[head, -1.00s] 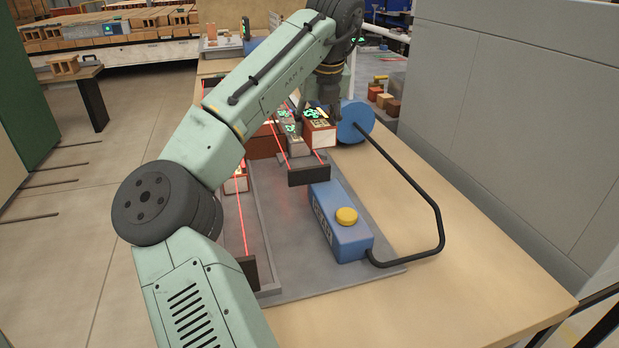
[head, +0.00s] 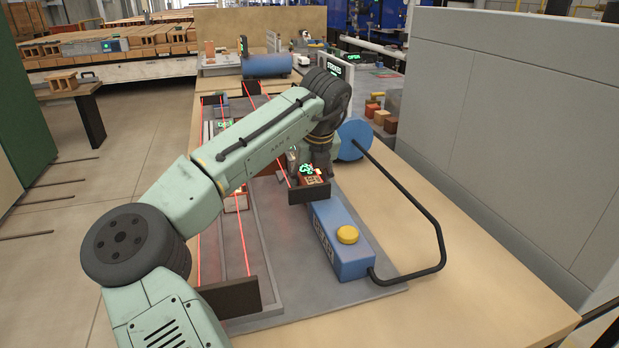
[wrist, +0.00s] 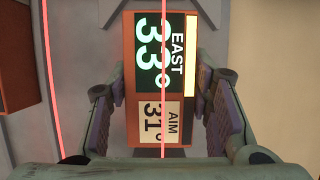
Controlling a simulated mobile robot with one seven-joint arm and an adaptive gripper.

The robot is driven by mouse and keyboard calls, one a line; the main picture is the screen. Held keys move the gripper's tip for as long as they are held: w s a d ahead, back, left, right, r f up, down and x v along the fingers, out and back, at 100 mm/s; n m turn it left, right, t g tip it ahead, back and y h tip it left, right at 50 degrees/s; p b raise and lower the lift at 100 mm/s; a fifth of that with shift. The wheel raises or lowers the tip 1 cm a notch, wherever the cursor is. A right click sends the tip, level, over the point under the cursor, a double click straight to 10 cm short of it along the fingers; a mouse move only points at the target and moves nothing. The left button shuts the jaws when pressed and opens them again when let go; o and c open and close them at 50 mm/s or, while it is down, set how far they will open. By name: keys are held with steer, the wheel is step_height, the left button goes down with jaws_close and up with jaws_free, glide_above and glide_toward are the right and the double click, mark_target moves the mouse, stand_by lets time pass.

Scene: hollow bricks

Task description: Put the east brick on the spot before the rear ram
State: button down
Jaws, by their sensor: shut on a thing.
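The east brick is an orange-red block (head: 314,190) with a top label reading EAST, 33° and AIM 31°. It fills the middle of the wrist view (wrist: 130,80). My gripper (wrist: 165,112) is shut on it, one finger at each long side. In the head view the brick is just behind a small dark plate, which hides its lower part; I cannot tell whether it touches the surface below. One blue cylinder, perhaps the rear ram (head: 268,65), lies at the back of the table. The spot before it is not clearly visible.
Another blue cylinder (head: 355,139) stands right of the brick. Dark plates (head: 232,298) carry red beam lines; one crosses the brick's label. The table's right side (head: 480,260) is clear.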

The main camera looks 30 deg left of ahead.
steer(key=shift+f, duration=0.1)
steer(key=c, duration=0.8)
jaws_free()
steer(key=shift+f, duration=0.1)
steer(key=b+v, duration=0.1)
steer(key=v, duration=1.1)
steer(key=shift+d, duration=0.1)
